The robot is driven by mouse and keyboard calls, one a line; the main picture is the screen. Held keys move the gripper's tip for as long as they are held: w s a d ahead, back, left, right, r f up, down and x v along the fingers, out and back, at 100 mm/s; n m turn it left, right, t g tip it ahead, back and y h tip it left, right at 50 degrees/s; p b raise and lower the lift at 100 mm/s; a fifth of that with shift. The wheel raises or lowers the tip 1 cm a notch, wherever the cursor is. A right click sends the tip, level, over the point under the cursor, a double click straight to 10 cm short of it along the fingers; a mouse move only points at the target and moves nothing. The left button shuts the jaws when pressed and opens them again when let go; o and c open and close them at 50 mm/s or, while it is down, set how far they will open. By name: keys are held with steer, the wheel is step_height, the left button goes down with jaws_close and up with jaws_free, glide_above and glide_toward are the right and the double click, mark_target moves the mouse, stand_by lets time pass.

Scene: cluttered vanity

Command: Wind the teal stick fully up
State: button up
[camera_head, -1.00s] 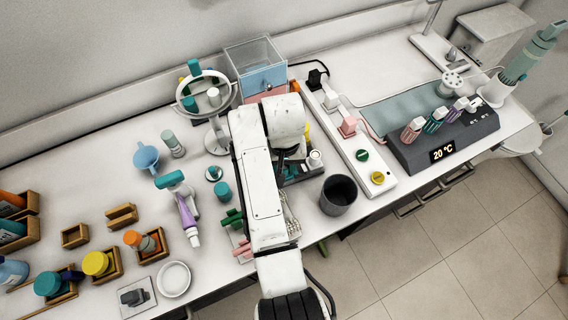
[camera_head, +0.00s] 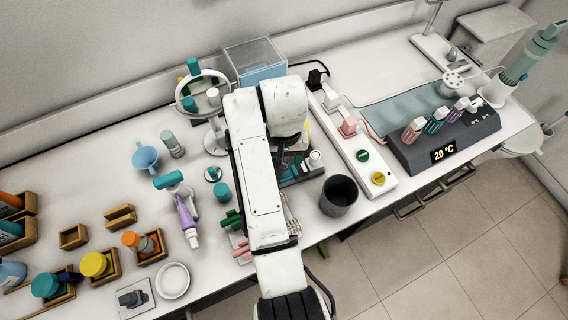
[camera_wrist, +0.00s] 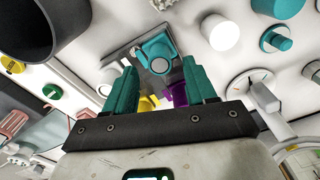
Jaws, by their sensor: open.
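In the wrist view a teal stick (camera_wrist: 158,54) with a round grey end stands on a dark grey tray (camera_wrist: 125,53), seen nearly end-on. My gripper (camera_wrist: 162,74) has its two teal fingers spread, one to each side below the stick in the picture, with nothing held. I cannot tell how far the stick is wound out. A yellow stick (camera_wrist: 147,103) and a purple stick (camera_wrist: 179,95) show between the fingers, partly hidden. In the head view my gripper (camera_head: 284,158) is over the tray (camera_head: 304,172), and my arm hides much of it.
A dark cup (camera_head: 339,194) stands right of the tray, and a white power strip (camera_head: 350,150) lies behind it. A round mirror (camera_head: 218,130) and a clear box (camera_head: 252,56) are behind.

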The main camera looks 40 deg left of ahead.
step_height(320, 180, up, 7)
stand_by(0.3)
steer(key=shift+s+f, duration=0.1)
steer(key=shift+f, duration=0.05)
stand_by(0.4)
